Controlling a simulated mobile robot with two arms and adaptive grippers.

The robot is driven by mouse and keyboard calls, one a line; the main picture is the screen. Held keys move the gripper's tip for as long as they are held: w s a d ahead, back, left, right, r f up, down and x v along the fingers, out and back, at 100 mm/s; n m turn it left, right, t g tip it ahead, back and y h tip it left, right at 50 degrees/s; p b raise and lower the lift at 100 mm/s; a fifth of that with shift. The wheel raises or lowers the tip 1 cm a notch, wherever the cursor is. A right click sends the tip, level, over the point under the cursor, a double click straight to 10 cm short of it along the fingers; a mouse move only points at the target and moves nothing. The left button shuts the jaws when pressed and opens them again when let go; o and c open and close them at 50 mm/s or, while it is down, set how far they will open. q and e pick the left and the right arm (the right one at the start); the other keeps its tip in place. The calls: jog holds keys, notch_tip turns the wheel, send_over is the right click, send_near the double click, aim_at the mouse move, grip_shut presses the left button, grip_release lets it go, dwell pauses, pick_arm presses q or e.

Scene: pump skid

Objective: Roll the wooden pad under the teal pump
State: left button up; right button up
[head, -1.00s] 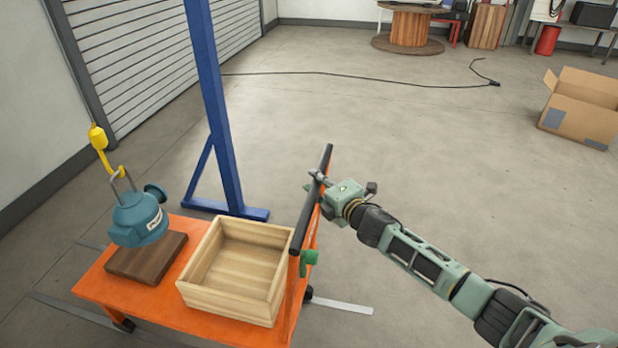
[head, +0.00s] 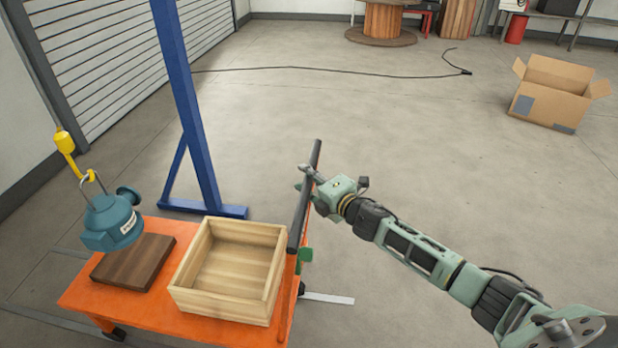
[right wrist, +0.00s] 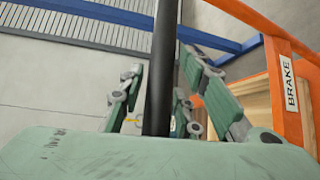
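The teal pump (head: 112,222) hangs from a yellow hook (head: 66,146) in the head view. It is above and left of the wooden pad (head: 134,264), partly over its far left edge. The dark brown pad lies flat on the orange cart (head: 150,318). My right gripper (head: 308,182) is at the cart's black handle bar (head: 302,205). In the right wrist view, the bar (right wrist: 162,60) runs between the fingers (right wrist: 161,75), which appear closed around it; contact is partly hidden. My left gripper is out of view.
An open wooden box (head: 183,292) sits on the cart beside the pad. A green lever (head: 304,258) is below the handle. A blue post (head: 185,110) stands behind the cart. A cable (head: 330,71) and cardboard box (head: 545,108) lie farther away. Floor right of the cart is clear.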

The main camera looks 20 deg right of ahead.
jog(key=shift+o, duration=0.5)
jog(key=shift+s+d, duration=0.1)
jog(key=shift+s, duration=0.05)
jog(key=v, duration=1.1)
jog(key=shift+s, duration=0.4)
